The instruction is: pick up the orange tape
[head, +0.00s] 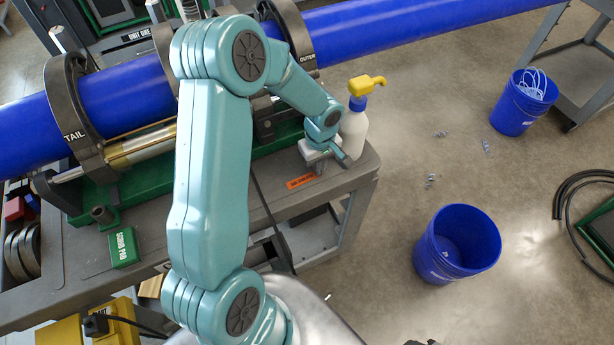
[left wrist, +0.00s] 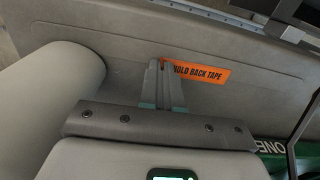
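The orange tape (head: 300,182) is a flat orange strip on the grey cart top, near its front edge. In the left wrist view the orange tape (left wrist: 205,74) reads "HOLD BACK TAPE", with its left end partly hidden by my fingers. My left gripper (head: 320,168) is low over the cart top, just right of the tape in the head view. In the left wrist view the fingers of the left gripper (left wrist: 166,72) are together, with nothing visible between them. I cannot tell whether they touch the tape. My right gripper is not in view.
A green scrub pad box (head: 123,247) is at left. Blue buckets (head: 457,245) stand on the floor at right.

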